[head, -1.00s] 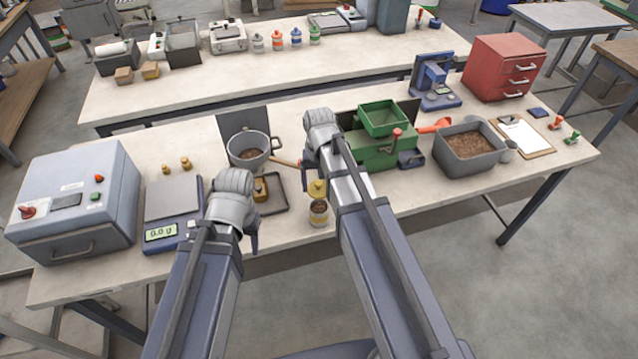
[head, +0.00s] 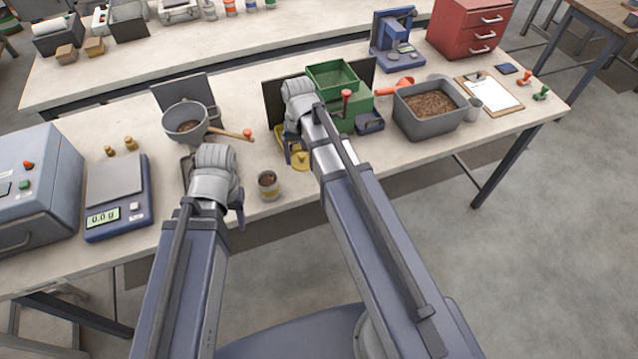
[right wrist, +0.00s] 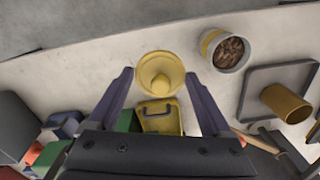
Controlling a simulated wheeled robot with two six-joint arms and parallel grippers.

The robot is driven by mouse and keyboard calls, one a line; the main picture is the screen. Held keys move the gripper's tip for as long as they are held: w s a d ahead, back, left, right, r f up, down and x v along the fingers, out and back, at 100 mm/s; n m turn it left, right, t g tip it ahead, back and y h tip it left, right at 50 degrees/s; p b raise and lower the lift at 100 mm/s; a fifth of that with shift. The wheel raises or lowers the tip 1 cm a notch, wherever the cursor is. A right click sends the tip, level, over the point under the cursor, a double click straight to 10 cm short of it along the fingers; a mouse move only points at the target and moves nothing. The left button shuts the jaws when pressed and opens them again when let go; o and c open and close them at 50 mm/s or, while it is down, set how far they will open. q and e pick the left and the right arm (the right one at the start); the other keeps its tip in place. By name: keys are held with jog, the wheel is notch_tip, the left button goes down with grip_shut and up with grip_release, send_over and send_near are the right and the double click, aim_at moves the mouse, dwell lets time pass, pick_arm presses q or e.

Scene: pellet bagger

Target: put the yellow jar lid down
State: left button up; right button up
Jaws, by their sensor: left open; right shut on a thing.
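The yellow jar lid (head: 301,160) is held by my right gripper (head: 296,157), to the right of the jar. In the right wrist view the round lid (right wrist: 160,73) with its knob sits between the two fingers of my right gripper (right wrist: 158,78). I cannot tell whether the lid touches the table. The open jar (head: 268,188) stands upright with brown pellets inside, and also shows in the right wrist view (right wrist: 226,50). My left gripper (head: 238,217) is open to the left of the jar; its fingers are partly hidden by my wrist.
The green machine (head: 352,112) is behind my right arm. A dark tray (right wrist: 252,100) holds a brass cylinder (right wrist: 285,102). A scale (head: 118,200) stands left. The table front right of the jar looks clear.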

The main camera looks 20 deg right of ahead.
aim_at(305, 184)
jog(key=shift+d+f, duration=0.2)
jog(key=shift+d, duration=0.05)
jog(key=shift+a+f+b, duration=0.15)
jog(key=shift+f+b, duration=0.35)
jog(key=shift+b, duration=0.05)
notch_tip(305, 184, down, 9)
jog(key=b, duration=0.8)
jog(key=shift+b, duration=0.4)
jog(key=shift+f, duration=0.2)
jog(key=o, duration=1.1)
jog(key=shift+r, duration=0.1)
jog(key=shift+r, duration=0.15)
